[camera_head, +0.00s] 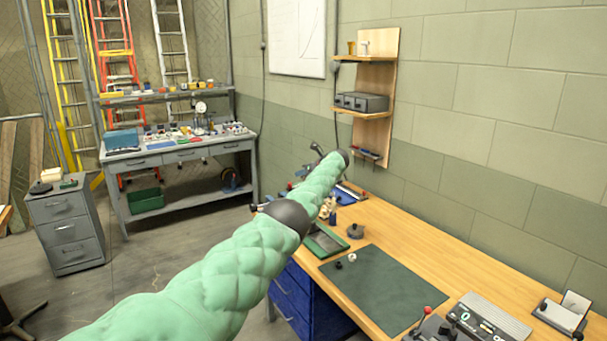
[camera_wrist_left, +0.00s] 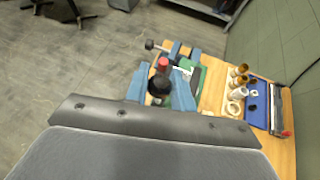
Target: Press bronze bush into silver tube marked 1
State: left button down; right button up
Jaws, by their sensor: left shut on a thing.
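My left gripper (camera_head: 318,152) is at the far end of the workbench in the head view, small and partly hidden by my sleeve. In the left wrist view my left gripper (camera_wrist_left: 161,85) is shut on a dark thing with a red top (camera_wrist_left: 163,65); I cannot tell exactly what it is. Brass-coloured pieces (camera_wrist_left: 241,70) and pale silver pieces (camera_wrist_left: 238,93) stand beside a blue tray (camera_wrist_left: 254,104), to the right of the gripper. I cannot read any number on them. In the head view these small parts (camera_head: 331,208) are partly hidden behind my arm. My right gripper is not in view.
The wooden workbench (camera_head: 400,230) runs along the wall. It bears a dark green mat (camera_head: 385,290), a green tray (camera_head: 325,241) and a red-knobbed device (camera_head: 425,318). A wooden shelf (camera_head: 376,100) hangs above. A grey bench (camera_head: 185,152) stands at the back left.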

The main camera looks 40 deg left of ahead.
pick_arm(q)
jog(key=c, duration=1.5)
grip_release()
jog(key=o, duration=0.3)
jog(key=shift+w+f, duration=0.1)
jog(key=shift+d, duration=0.1)
jog(key=b+v, duration=0.2)
jog(key=v, duration=0.5)
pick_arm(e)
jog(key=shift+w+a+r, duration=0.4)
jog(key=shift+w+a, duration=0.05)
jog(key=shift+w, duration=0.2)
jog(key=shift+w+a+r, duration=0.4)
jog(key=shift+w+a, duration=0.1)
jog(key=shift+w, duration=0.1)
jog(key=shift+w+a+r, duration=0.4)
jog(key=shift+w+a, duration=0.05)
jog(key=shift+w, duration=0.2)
pick_arm(q)
jog(key=shift+d, duration=0.25)
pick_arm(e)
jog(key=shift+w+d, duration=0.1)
